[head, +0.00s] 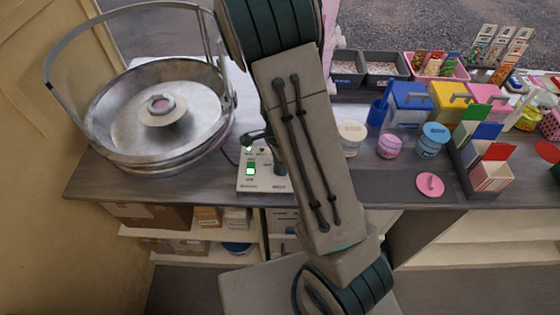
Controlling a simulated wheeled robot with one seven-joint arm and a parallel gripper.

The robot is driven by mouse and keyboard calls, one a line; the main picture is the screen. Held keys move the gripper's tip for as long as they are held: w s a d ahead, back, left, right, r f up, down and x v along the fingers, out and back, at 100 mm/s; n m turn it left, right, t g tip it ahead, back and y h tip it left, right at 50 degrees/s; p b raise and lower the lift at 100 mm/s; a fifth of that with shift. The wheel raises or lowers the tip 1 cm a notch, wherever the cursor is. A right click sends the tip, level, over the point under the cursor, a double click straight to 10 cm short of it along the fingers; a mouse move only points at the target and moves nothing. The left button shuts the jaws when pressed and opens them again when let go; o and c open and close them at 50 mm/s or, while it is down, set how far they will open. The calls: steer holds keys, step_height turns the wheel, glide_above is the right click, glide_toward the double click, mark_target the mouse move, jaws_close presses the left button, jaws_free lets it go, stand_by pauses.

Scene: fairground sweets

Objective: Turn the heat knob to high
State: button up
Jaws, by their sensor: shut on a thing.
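A pale control box (262,184) stands on the counter just right of the candy floss machine. It has a lit green switch (250,170) and small labels that I cannot read. My gripper (255,142) is at the top of the box, mostly hidden behind my arm, with only a dark part showing. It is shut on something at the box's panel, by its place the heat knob. The knob itself is hidden, so I cannot tell its setting.
The candy floss machine's metal bowl (108,132) with a raised hoop fills the counter's left. Tubs, a pink lid (430,185), coloured containers (408,100) and a box of striped bags (490,176) stand to the right. The dark counter right of my arm is partly clear.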

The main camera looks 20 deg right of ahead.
steer(key=o, duration=1)
steer(key=shift+r, duration=0.1)
steer(key=r, duration=1.3)
steer(key=shift+w+r, duration=0.35)
steer(key=s+r+n+t, duration=0.1)
steer(key=s+r+n, duration=0.2)
steer(key=s+n, duration=0.2)
steer(key=s+r+n+t+b, duration=0.1)
steer(key=s+r+n+t, duration=0.1)
steer(key=s+n, duration=0.3)
steer(key=s+r+n+t+b, duration=0.1)
steer(key=s+r+n, duration=0.3)
steer(key=s+n, duration=0.1)
steer(key=shift+n, duration=0.8)
